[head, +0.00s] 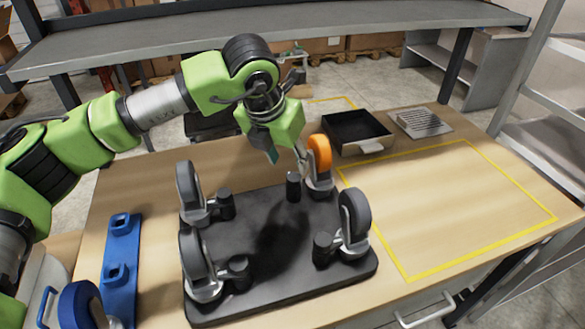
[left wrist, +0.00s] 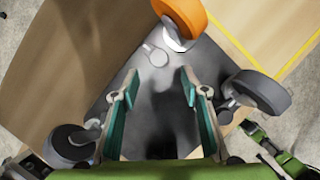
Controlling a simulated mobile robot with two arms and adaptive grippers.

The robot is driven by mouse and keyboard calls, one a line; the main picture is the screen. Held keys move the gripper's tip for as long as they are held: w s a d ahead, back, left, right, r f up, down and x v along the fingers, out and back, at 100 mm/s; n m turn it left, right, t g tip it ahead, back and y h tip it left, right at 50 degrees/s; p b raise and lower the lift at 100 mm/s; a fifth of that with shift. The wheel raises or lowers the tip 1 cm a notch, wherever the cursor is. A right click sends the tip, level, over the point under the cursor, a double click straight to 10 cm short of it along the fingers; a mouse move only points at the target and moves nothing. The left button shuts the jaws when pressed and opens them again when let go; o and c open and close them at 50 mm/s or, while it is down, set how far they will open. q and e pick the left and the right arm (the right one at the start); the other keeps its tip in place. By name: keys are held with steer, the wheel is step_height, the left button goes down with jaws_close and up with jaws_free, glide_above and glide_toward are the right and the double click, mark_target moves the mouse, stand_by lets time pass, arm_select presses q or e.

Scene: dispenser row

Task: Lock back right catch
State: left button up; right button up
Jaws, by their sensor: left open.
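A black base plate (head: 275,235) carries casters near its corners, each with a short dark cylindrical catch beside it. The back right caster (head: 319,160) has an orange wheel; it also shows at the top of the left wrist view (left wrist: 180,15). Its catch (head: 293,187) stands just left of it in the head view, and its round top (left wrist: 156,56) shows ahead of the fingers in the wrist view. My left gripper (head: 287,160) is open and empty, above this catch and close to the orange wheel. I cannot tell if the catch is locked. My right gripper is out of view.
Dark-wheeled casters stand at back left (head: 189,195), front left (head: 198,265) and front right (head: 353,222). A black open bin (head: 374,148) and a grey slotted plate (head: 420,122) lie behind. A blue rail (head: 121,265) lies at left. The yellow-outlined area (head: 455,210) at right is clear.

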mark_target(294, 177)
arm_select(q)
steer(key=p+x, duration=0.1)
steer(key=x, duration=0.5)
steer(key=shift+w+f, duration=0.15)
steer(key=shift+w, duration=0.05)
steer(key=shift+w+d+f+p, duration=0.15)
steer(key=shift+f+p, duration=0.2)
steer(key=shift+f, duration=0.2)
steer(key=shift+w+f, duration=0.1)
steer(key=shift+f, duration=0.05)
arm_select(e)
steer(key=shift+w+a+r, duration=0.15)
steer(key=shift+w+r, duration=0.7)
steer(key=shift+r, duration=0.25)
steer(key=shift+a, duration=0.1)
arm_select(q)
steer(key=c, duration=1.1)
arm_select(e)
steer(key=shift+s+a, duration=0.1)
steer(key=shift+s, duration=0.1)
